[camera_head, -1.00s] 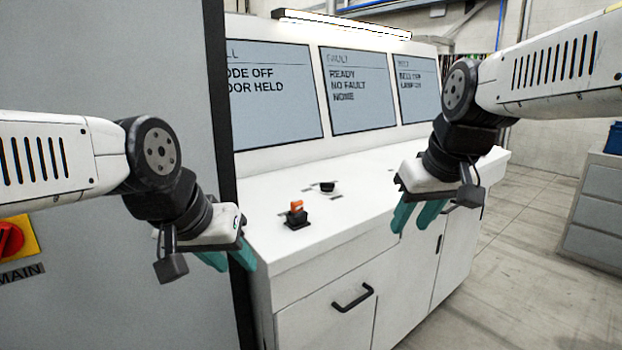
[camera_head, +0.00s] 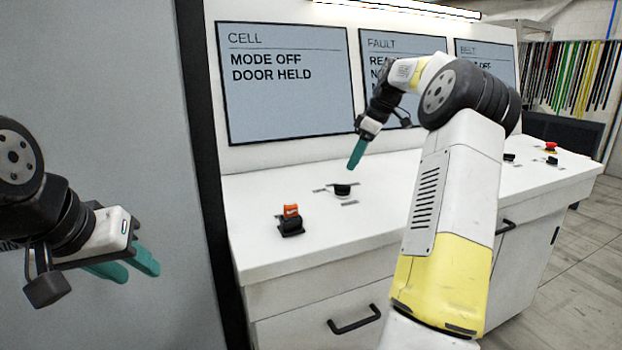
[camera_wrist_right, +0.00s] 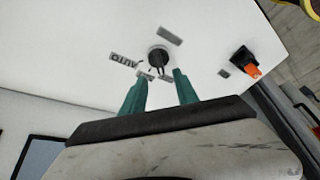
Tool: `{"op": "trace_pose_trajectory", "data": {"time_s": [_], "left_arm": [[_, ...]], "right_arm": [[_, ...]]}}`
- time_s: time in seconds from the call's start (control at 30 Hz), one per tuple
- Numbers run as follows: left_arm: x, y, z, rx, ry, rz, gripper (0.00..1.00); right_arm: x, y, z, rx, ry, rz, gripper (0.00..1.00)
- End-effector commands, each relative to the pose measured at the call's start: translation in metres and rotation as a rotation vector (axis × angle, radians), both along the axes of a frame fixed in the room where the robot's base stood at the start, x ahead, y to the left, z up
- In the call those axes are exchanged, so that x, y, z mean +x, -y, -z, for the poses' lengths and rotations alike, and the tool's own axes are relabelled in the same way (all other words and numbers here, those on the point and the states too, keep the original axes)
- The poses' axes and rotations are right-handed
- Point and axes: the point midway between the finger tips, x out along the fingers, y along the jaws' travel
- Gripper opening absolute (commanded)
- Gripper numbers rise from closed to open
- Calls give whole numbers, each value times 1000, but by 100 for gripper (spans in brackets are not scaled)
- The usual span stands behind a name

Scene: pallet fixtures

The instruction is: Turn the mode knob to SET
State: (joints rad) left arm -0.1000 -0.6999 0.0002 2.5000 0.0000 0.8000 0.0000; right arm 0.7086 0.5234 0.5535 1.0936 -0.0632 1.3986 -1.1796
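The mode knob (camera_head: 343,190) is a round black knob on the white console top, with small grey label plates around it. In the right wrist view the knob (camera_wrist_right: 158,54) lies just beyond my fingertips; one plate reads AUTO, and the others are too small to read. My right gripper (camera_head: 357,157) points down above the knob, apart from it. In the right wrist view the gripper (camera_wrist_right: 161,74) is open and empty, its teal fingers either side of a gap. My left gripper (camera_head: 141,273) is open and empty, left of the console. The CELL screen (camera_head: 285,85) reads MODE OFF, DOOR HELD.
An orange-topped black switch (camera_head: 290,221) stands left of the knob; it also shows in the right wrist view (camera_wrist_right: 243,60). A red button (camera_head: 551,147) is at the console's far right. A tall grey cabinet (camera_head: 110,120) borders the left. Console top around the knob is mostly clear.

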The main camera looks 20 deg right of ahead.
Motion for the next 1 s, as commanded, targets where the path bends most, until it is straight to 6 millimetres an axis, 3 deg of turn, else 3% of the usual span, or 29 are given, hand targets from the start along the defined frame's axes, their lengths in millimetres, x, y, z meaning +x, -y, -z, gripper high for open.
{"op": "trace_pose_trajectory", "data": {"time_s": [0.5, 0.9, 0.93, 1.0], "left_arm": [[0, 0, 0, 0, 0, 0, 36], [0, 0, 0, 0, 0, 0, 36], [0, 0, 0, 0, 0, 0, 36], [0, 0, 0, 0, 0, 0, 36]], "right_arm": [[16, -18, 63, 3, -1, -3, 36], [19, -22, 73, 2, 2, -2, 36], [19, -22, 72, 2, 2, -2, 34], [19, -22, 72, 2, 2, -2, 21]]}}
